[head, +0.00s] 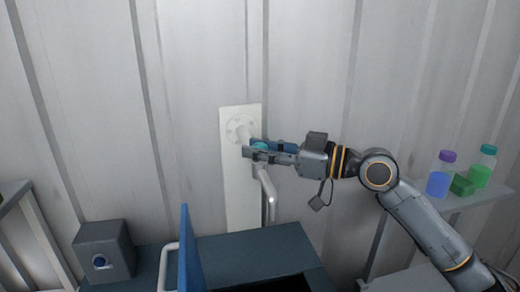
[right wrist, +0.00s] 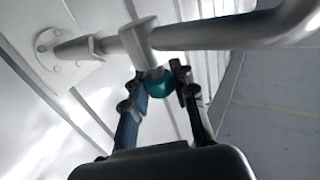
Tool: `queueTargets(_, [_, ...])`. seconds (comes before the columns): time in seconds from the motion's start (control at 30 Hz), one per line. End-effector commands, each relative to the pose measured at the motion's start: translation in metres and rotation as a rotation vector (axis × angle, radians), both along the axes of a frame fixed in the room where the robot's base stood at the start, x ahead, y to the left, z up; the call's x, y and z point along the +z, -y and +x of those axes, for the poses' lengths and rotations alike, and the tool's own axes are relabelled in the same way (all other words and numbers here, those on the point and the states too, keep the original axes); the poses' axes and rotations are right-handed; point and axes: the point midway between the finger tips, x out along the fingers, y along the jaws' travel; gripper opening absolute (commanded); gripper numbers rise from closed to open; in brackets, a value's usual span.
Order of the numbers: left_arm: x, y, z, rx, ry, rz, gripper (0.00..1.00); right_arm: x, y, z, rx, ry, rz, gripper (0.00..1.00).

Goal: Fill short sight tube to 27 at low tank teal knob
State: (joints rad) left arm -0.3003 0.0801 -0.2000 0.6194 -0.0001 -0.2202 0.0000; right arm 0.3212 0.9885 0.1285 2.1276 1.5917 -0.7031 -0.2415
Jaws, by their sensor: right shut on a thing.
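The teal knob (head: 260,146) sits on a pale pipe fitting fixed to a white wall plate (head: 238,190). In the right wrist view the teal knob (right wrist: 162,84) hangs under the fitting's collar, between the fingers. My right gripper (head: 254,147) reaches in from the right and is shut on the knob; its two fingers also show in the right wrist view (right wrist: 161,80). A pale spout pipe (head: 266,188) bends down below the knob. My left gripper is not in view. I cannot make out a short sight tube or its scale.
A dark blue-grey counter (head: 235,247) with a dark opening lies below the spout. An upright blue panel (head: 187,250) stands at its left. A grey box (head: 103,250) with a blue round part is further left. A blue bottle (head: 438,182) and green bottle (head: 480,174) stand on a right shelf.

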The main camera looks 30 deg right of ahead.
Motion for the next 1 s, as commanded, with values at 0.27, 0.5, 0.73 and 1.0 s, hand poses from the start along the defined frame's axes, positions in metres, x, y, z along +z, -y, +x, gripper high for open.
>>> queueTargets(0.27, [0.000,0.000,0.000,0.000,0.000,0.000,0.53,0.000,0.000,0.000,0.001,0.001,0.001,0.50])
queueTargets(0.5, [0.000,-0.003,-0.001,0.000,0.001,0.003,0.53,0.000,0.001,-0.001,0.000,-0.001,0.001,0.50])
queueTargets(0.73, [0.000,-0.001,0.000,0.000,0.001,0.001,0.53,-0.002,0.016,-0.017,-0.001,-0.004,0.002,0.50])
queueTargets(1.0, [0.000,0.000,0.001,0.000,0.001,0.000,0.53,-0.001,0.043,-0.049,-0.001,-0.003,0.003,0.50])
